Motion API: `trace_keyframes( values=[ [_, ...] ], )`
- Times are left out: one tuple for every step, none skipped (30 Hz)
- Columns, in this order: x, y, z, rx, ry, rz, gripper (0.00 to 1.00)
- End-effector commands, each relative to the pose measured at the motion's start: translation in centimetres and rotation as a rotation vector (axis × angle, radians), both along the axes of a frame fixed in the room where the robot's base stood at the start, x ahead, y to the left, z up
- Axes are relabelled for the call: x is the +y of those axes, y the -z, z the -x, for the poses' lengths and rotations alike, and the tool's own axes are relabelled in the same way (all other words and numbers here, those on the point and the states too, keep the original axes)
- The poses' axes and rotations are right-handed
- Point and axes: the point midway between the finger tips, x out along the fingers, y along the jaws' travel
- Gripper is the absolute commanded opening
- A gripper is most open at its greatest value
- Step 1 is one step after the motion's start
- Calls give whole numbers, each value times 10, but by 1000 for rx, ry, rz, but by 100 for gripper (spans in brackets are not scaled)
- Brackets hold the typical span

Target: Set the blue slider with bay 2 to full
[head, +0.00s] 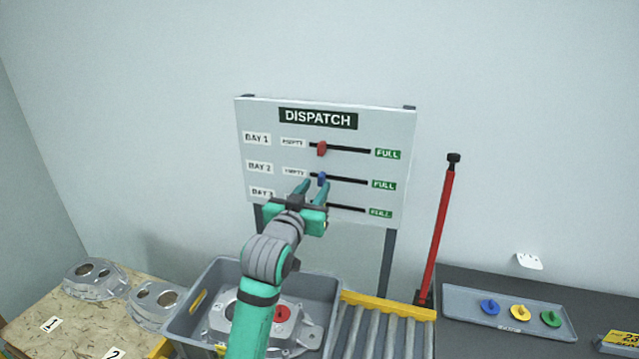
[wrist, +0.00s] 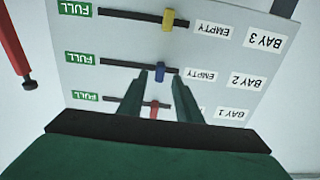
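The dispatch board (head: 400,125) stands upright against the wall with three slider rows. The blue slider (head: 322,179) is in the BAY 2 row, near the EMPTY end of its track; the green FULL label (head: 383,185) is at the right end. My gripper (head: 315,184) is open in front of the board at this row. In the wrist view, where the board appears upside down, the blue slider (wrist: 160,68) lies between the two fingertips of my gripper (wrist: 160,72), with space on both sides. I cannot tell whether the fingers reach around it.
The red slider (head: 321,149) is on the BAY 1 row above; the yellow slider (wrist: 168,19) is on BAY 3. A red post (head: 437,235) stands right of the board. Below are a grey crate (head: 205,285) with a casting and a roller conveyor (head: 385,330).

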Motion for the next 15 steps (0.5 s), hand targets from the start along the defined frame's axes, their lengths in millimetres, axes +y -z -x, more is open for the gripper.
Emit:
trace_keyframes(
  values=[
    [-2,0,-8,0,0,-2,31],
    [-4,0,-11,1,0,-1,31],
    [-6,0,-16,1,1,0,31],
    [-7,0,-19,0,1,0,31],
    [-9,-1,-22,0,2,0,31],
    [-11,0,-25,0,3,0,31],
    [-11,0,-27,1,3,1,31],
    [-12,0,-28,1,3,1,31],
    [-12,0,-30,0,3,1,31],
    [-12,0,-30,0,3,1,31],
    [-13,0,-31,-1,3,1,31],
    [-13,0,-32,-1,3,1,31],
    [-13,0,-32,-1,3,1,31],
    [-13,0,-32,-1,3,1,31],
    [-13,0,-32,-1,3,1,31]
  ],
)
